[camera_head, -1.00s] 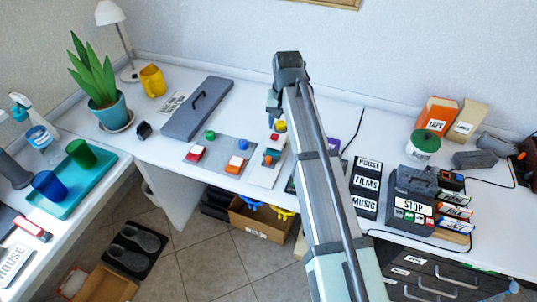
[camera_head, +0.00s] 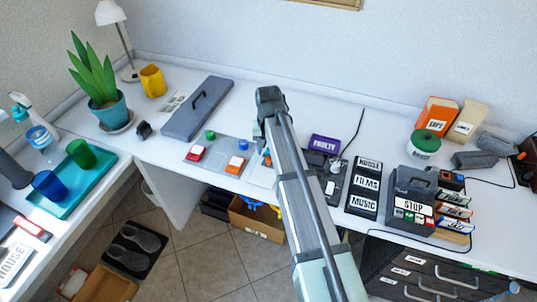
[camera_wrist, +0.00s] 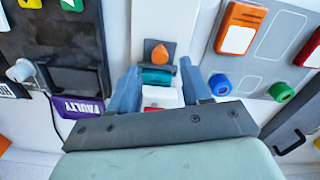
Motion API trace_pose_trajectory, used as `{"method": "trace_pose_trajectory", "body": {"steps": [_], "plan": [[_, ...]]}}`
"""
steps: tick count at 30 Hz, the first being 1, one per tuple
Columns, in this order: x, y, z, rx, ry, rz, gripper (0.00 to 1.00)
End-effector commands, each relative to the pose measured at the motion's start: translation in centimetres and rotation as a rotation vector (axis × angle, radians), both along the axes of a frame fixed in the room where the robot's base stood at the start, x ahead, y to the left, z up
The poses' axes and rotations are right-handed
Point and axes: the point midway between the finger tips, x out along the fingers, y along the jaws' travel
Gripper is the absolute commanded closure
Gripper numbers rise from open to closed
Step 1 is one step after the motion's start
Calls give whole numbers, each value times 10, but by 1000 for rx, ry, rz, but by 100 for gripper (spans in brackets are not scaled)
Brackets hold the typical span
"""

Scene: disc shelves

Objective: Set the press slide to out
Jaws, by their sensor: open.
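In the wrist view a narrow white board holds an orange drop-shaped knob (camera_wrist: 160,53) on a grey mount, with a teal part (camera_wrist: 157,77) and a white-and-red block (camera_wrist: 161,97) nearer my gripper (camera_wrist: 160,88). I cannot tell for sure which part is the press slide; no label shows there. My gripper is open, its two blue-grey fingers on either side of the white-and-red block, with gaps visible. Whether it touches anything is unclear. In the head view my arm hides most of the white board (camera_head: 261,174) and the fingers.
A grey panel (camera_head: 217,170) with red and orange switches and green and blue buttons lies to the left. A purple FAULTY box (camera_head: 325,144) and dark device are to the right. Farther right stand a label rack (camera_head: 365,184) and a STOP box (camera_head: 414,181).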

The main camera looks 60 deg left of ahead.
Motion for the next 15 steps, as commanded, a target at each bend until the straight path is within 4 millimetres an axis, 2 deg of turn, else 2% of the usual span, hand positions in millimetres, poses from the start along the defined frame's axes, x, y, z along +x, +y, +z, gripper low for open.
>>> {"method": "trace_pose_trajectory", "body": {"steps": [6,15], "plan": [[0,0,-25,-1,0,0,52],[0,0,-35,1,0,0,52]]}}
